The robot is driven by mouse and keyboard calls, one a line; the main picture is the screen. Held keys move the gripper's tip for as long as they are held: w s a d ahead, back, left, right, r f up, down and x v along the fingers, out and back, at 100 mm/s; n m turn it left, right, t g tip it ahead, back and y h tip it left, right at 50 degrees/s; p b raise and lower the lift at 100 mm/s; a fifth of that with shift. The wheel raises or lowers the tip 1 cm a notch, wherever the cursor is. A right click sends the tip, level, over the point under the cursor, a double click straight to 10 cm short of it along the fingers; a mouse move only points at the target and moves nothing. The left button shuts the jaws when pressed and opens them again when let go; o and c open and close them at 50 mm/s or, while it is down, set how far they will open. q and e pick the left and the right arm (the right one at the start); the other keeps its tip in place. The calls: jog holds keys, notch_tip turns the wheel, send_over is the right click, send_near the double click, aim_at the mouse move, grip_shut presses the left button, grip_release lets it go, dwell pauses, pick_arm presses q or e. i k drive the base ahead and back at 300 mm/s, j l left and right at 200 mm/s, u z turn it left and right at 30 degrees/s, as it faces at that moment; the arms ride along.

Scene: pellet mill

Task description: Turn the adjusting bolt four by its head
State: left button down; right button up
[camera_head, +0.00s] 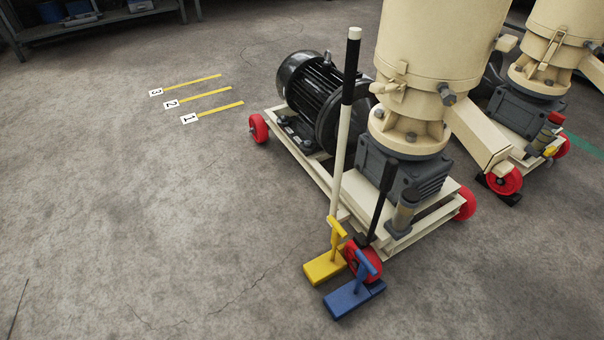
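A cream pellet mill (425,45) stands on a wheeled cream frame at the right. Smaller bolts (411,137) sit on the flange below. A second mill (553,35) at the right edge also has a dark bolt (597,48). No number is readable on any bolt, so I cannot tell which is adjusting bolt four. Neither of my grippers is in view.
A black motor (318,90) sits on the frame. A tall cream pole (343,140) with a black grip rises in front. Yellow (325,267) and blue (352,300) handled blocks stand by the front red wheel (363,264).

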aim_at(448, 97)
jog(key=i+z, duration=0.1)
jog(key=z, duration=0.3)
jog(key=i+j+z, duration=0.1)
jog(key=z, duration=0.25)
jog(key=i+j+z, duration=0.1)
jog(key=z, duration=0.3)
jog(key=j+z, duration=0.2)
jog(key=z, duration=0.2)
jog(key=i+j, duration=0.05)
